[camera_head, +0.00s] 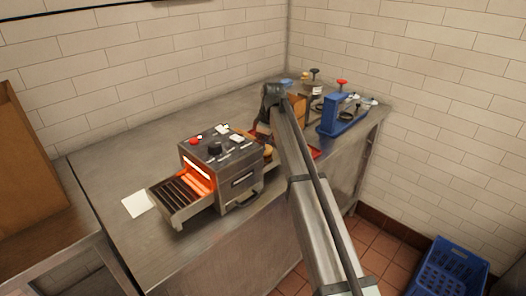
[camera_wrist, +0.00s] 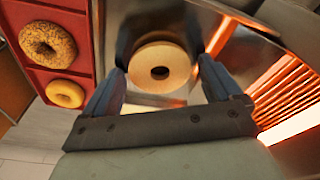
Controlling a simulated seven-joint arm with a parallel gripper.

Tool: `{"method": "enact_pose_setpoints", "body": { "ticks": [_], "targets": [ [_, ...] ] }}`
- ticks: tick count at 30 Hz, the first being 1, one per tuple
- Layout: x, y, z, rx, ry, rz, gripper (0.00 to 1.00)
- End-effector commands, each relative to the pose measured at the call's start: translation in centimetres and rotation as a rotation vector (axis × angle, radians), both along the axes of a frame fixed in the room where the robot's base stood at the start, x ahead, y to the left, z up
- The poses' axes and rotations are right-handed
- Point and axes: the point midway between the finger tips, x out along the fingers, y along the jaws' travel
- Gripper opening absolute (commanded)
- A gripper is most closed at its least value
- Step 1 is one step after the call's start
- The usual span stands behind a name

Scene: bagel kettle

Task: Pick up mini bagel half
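A pale, cut-side-up mini bagel half (camera_wrist: 160,68) with a dark centre hole lies on a shiny metal surface in the wrist view. My gripper (camera_wrist: 161,62) is open, with one blue-grey finger on each side of the bagel half. Only narrow gaps show between the fingers and its edges; I cannot tell whether either finger touches it. In the head view my arm covers most of the area around my gripper. A small tan piece of bagel (camera_head: 268,152) shows at the right end of the toaster.
The conveyor toaster (camera_head: 218,160) glows orange; its hot rack (camera_wrist: 285,95) is close on the right in the wrist view. A red tray (camera_wrist: 86,12) at left holds a seeded bagel (camera_wrist: 47,40) and a plain one (camera_wrist: 65,93). A blue rack (camera_head: 340,115) stands at the counter's far end.

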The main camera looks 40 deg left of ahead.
Motion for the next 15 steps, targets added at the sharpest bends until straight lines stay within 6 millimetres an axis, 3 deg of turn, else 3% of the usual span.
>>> {"method": "enact_pose_setpoints", "body": {
  "ticks": [2, 15],
  "targets": [
    [0.01, -0.01, 0.02, 0.0, 0.0, 0.0, 0.84],
    [0.02, -0.01, 0.03, 0.0, 0.0, 0.0, 0.42]
  ]
}}
